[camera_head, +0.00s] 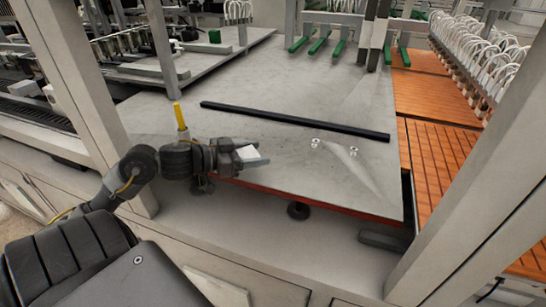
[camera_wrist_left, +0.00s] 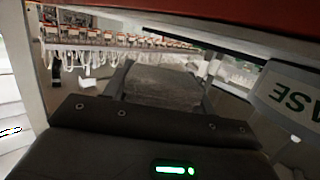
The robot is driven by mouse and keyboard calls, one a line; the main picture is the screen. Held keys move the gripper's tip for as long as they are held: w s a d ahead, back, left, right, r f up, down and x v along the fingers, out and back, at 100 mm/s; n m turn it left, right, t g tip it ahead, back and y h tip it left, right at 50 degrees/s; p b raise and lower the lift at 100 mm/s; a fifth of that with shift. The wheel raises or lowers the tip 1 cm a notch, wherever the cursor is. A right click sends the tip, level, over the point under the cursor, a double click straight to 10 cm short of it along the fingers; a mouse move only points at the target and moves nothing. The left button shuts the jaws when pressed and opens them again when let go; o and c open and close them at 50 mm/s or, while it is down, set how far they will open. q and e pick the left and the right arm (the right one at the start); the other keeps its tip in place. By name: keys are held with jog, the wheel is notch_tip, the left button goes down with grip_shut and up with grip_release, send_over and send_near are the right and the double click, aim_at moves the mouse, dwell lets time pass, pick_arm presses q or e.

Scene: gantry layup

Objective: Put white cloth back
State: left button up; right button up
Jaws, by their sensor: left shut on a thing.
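My left gripper (camera_head: 246,160) reaches in from the left, at the front edge of the grey table plate (camera_head: 300,105). It is shut on the white cloth (camera_head: 253,153), a small pale piece at its fingertips. In the left wrist view the cloth (camera_wrist_left: 165,84) shows as a greyish folded block at the gripper (camera_wrist_left: 165,100). Whether the cloth touches the plate, I cannot tell. My right gripper is in neither view.
A long black bar (camera_head: 295,121) lies across the plate. Small white fittings (camera_head: 333,148) sit to the right of my left gripper. A yellow upright piece (camera_head: 180,116) stands behind my arm. Orange slatted panels (camera_head: 440,150) lie right, and grey frame posts (camera_head: 75,75) flank the plate.

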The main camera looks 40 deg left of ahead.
aim_at(272, 164)
pick_arm(q)
jog(key=shift+x, duration=1)
jog(key=shift+w+d+f, duration=0.2)
jog(key=shift+f, duration=0.2)
jog(key=w+f, duration=0.1)
jog(key=w+d+f+p, duration=0.1)
jog(key=shift+w+d+f, duration=0.15)
jog(key=shift+w+d, duration=0.05)
jog(key=shift+w, duration=0.15)
jog(key=shift+s, duration=0.1)
jog(key=shift+f, duration=0.15)
jog(key=o, duration=1)
